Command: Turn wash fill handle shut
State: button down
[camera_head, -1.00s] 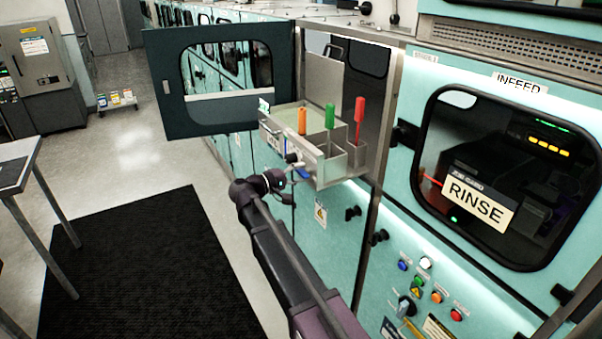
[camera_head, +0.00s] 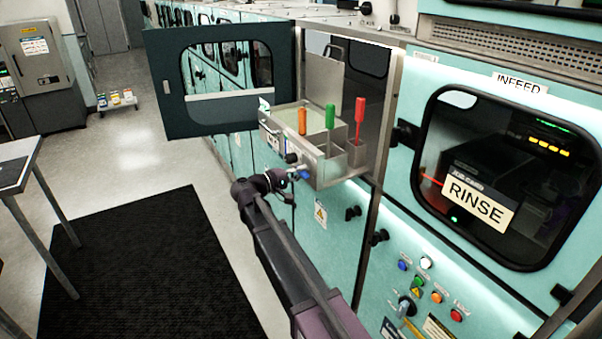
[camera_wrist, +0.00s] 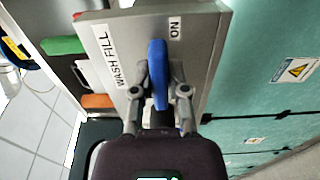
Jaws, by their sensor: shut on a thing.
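The wash fill handle is a blue lever (camera_wrist: 158,75) on a grey panel (camera_wrist: 200,85) with "WASH FILL" and "ON" labels. In the wrist view my gripper (camera_wrist: 160,82) is shut on it, with one finger on each side. The lever's long side runs up the picture, between the two labels, with its tip near "ON". In the head view the handle shows as a small blue spot (camera_head: 304,174) on the front of the metal tray unit (camera_head: 330,174). My gripper (camera_head: 292,177) is against that front, so the handle is partly hidden.
An orange tool (camera_head: 302,121), a green one (camera_head: 330,116) and a red one (camera_head: 359,118) stand upright in the tray unit. A dark door with a window (camera_head: 168,110) hangs open behind it. A black mat (camera_head: 140,270) lies on the clear floor at left.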

jog(key=shift+m, duration=0.3)
jog(key=m, duration=1.3)
jog(key=shift+m, duration=2.2)
jog(key=c, duration=0.6)
grip_release()
jog(key=shift+c, duration=0.2)
